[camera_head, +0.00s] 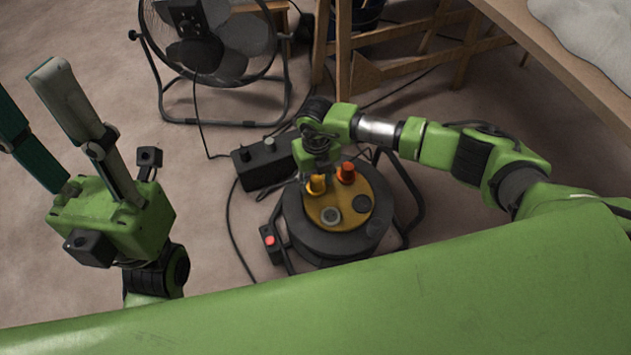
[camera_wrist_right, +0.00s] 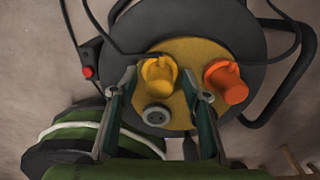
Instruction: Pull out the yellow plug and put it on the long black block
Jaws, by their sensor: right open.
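The yellow plug (camera_head: 316,184) sits in the yellow face of the black cable reel (camera_head: 294,222); it also shows in the right wrist view (camera_wrist_right: 158,75). My right gripper (camera_head: 318,172) is over the plug and partly hides it in the head view. In the right wrist view its open fingers (camera_wrist_right: 158,76) stand on either side of the plug, with visible gaps. The long black block (camera_head: 256,178) lies on the floor just left of and behind the reel, with a small grey-green piece on top. My left gripper (camera_head: 28,85) is open and empty, far left.
An orange plug (camera_head: 346,172) sits in the reel close to the right of the yellow one; it also shows in the right wrist view (camera_wrist_right: 226,82). A fan (camera_head: 222,100) stands behind the block. Cables run over the floor. A wooden table (camera_head: 545,45) is at the upper right.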

